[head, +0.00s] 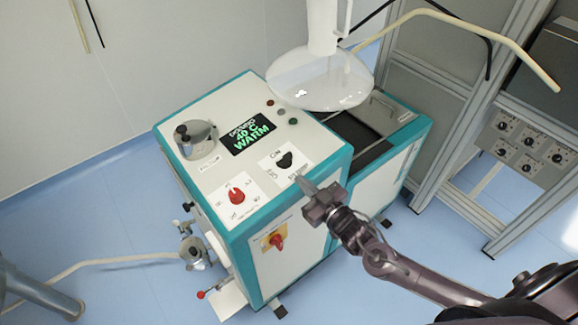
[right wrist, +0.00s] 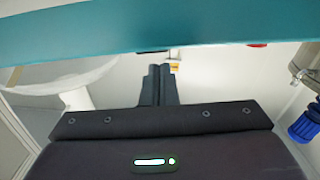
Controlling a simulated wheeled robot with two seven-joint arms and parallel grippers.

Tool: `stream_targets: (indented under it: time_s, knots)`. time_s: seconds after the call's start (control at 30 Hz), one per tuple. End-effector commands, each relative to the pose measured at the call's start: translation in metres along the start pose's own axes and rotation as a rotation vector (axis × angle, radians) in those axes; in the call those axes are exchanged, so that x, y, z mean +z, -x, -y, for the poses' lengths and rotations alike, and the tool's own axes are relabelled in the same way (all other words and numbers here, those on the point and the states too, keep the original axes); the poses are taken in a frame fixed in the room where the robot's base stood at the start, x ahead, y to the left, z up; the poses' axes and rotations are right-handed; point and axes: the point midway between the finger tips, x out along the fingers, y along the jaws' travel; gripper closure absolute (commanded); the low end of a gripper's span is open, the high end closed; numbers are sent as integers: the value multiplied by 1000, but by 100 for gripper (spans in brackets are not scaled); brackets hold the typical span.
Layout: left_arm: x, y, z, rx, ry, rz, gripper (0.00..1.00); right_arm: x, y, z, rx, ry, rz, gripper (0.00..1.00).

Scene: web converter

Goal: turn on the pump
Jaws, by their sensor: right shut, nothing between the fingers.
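The machine (head: 275,180) is a white and teal cabinet. Its sloped top has a black rotary knob (head: 284,160) on a white label with partly readable lettering, and a red knob (head: 236,196) on another label. A red switch (head: 277,241) on a yellow plate sits on the front face. I cannot read which control is the pump's. My right gripper (head: 304,184) is shut and empty by the top's front edge, just below the black knob and apart from it. In the right wrist view its closed fingers (right wrist: 160,84) point toward the machine's teal edge (right wrist: 160,30). My left gripper is out of view.
A lit green display (head: 249,132) and small indicator lights are on the top. A clear glass vessel (head: 319,80) hangs over the back. A metal frame (head: 450,110) stands at right. Blue floor (head: 110,205) is clear at left; a hose (head: 100,262) runs below.

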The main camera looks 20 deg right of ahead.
Motion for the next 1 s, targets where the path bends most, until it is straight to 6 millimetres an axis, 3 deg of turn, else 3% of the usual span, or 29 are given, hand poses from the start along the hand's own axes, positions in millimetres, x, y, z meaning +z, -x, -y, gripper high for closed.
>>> stream_targets:
  time_s: [0.2, 0.4, 0.87, 1.0]
  knots:
    - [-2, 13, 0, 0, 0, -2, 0, -3, -40, -1, 1, 0, -2, 100]
    - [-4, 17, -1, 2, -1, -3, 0, -1, -59, 0, 0, 0, -1, 100]
    - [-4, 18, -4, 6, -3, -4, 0, 0, -62, 1, -2, -1, 0, 100]
    - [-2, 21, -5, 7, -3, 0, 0, -3, -57, 13, -17, -3, -2, 100]
